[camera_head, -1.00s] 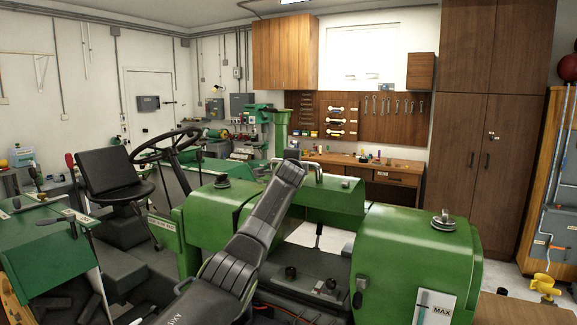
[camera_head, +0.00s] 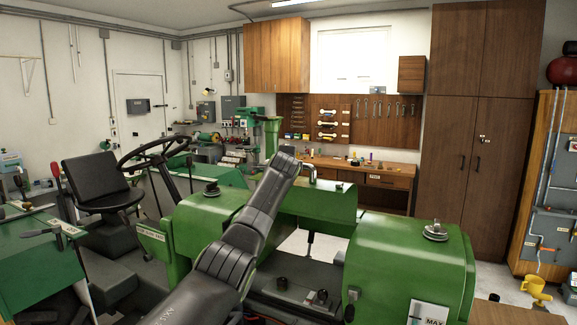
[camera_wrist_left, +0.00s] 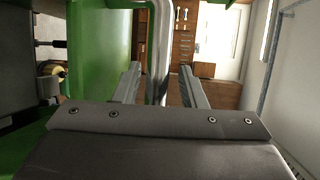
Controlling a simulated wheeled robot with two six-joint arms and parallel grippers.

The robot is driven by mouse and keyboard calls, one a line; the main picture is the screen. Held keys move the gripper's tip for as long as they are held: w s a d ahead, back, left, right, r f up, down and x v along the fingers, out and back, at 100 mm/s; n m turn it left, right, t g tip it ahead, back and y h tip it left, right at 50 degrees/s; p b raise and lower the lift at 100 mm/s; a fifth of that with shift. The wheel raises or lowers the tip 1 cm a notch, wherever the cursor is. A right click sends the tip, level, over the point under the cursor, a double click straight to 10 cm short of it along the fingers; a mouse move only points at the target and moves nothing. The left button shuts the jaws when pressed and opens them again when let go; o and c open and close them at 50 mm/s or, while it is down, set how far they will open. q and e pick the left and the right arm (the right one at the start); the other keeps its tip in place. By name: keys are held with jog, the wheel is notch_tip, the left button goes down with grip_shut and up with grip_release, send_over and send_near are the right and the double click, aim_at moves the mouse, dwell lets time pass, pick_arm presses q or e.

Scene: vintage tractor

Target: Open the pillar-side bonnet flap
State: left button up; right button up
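A green bonnet flap (camera_head: 325,200) lies across the middle of the tractor, with a bright metal bar handle (camera_head: 309,172) at its far edge. My left arm reaches up from the bottom of the head view, and its own links hide the gripper there. In the left wrist view, the handle (camera_wrist_left: 160,45) stands between the two fingers of my left gripper (camera_wrist_left: 160,72). The fingers are apart, and a gap seems to show on each side of the bar. Contact cannot be made out. My right gripper is in neither current view.
A green bonnet section (camera_head: 415,255) with a round cap is at the right. The steering wheel (camera_head: 154,152) and black seat (camera_head: 95,180) are at the left. A green pillar (camera_head: 272,135) stands behind the arm. The workbench (camera_head: 365,167) is at the back.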

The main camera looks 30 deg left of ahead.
pick_arm(q)
jog(key=shift+d+f, duration=0.1)
jog(key=shift+f, duration=0.05)
jog(key=shift+b+v, duration=0.85)
jog(key=shift+v, duration=0.05)
jog(key=b+v, duration=0.8)
jog(key=v, duration=0.7)
jog(key=shift+s+r, duration=0.25)
jog(key=shift+s, duration=0.05)
